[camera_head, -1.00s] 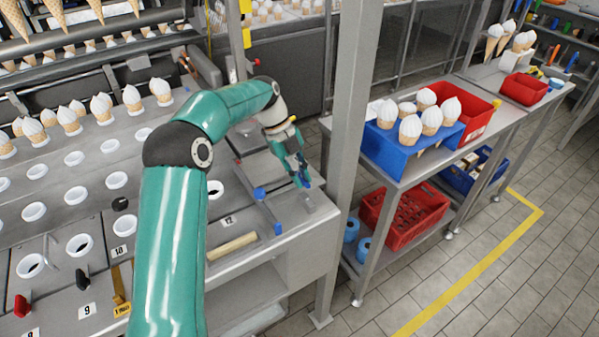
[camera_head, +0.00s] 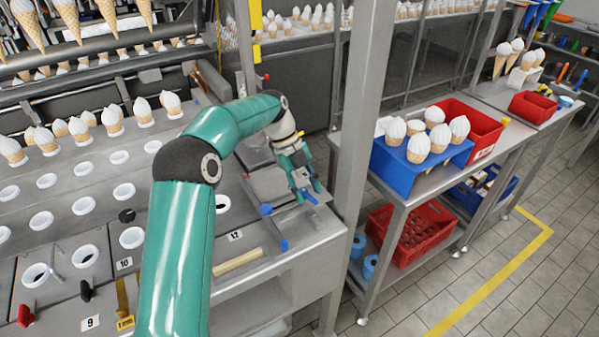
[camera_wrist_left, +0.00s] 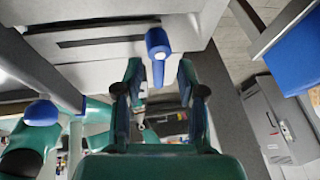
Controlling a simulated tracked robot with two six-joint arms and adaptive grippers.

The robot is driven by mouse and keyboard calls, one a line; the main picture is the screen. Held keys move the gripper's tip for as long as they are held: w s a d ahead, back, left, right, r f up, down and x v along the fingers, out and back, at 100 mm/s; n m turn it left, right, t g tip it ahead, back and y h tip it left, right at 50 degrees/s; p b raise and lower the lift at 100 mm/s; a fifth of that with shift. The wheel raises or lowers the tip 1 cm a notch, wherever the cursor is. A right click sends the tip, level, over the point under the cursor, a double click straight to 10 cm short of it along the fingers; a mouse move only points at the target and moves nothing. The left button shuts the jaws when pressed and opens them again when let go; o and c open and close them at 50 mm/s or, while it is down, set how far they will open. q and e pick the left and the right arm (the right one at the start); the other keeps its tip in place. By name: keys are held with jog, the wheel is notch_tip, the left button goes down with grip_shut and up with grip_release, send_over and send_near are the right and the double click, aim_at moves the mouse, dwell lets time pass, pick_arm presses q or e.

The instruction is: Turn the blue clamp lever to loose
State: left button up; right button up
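A blue lever (camera_wrist_left: 158,52) with a rounded end shows in the left wrist view, its narrow part pointing down between my fingers. My left gripper (camera_wrist_left: 160,78) is open, with one finger on each side of the lever and visible gaps to both. In the head view my left gripper (camera_head: 304,184) is over the right end of the metal bench, with a blue piece (camera_head: 310,196), likely this lever, at its fingertips. The lever's mount is partly hidden by the gripper. My right gripper is not in view.
Two other blue knobs (camera_head: 265,209) (camera_head: 283,245) sit on the bench left of the gripper. A steel post (camera_head: 362,110) stands close on the right.

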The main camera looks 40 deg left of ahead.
pick_arm(q)
jog(key=v, duration=1.1)
jog(key=shift+r, duration=0.25)
jog(key=shift+a, duration=0.15)
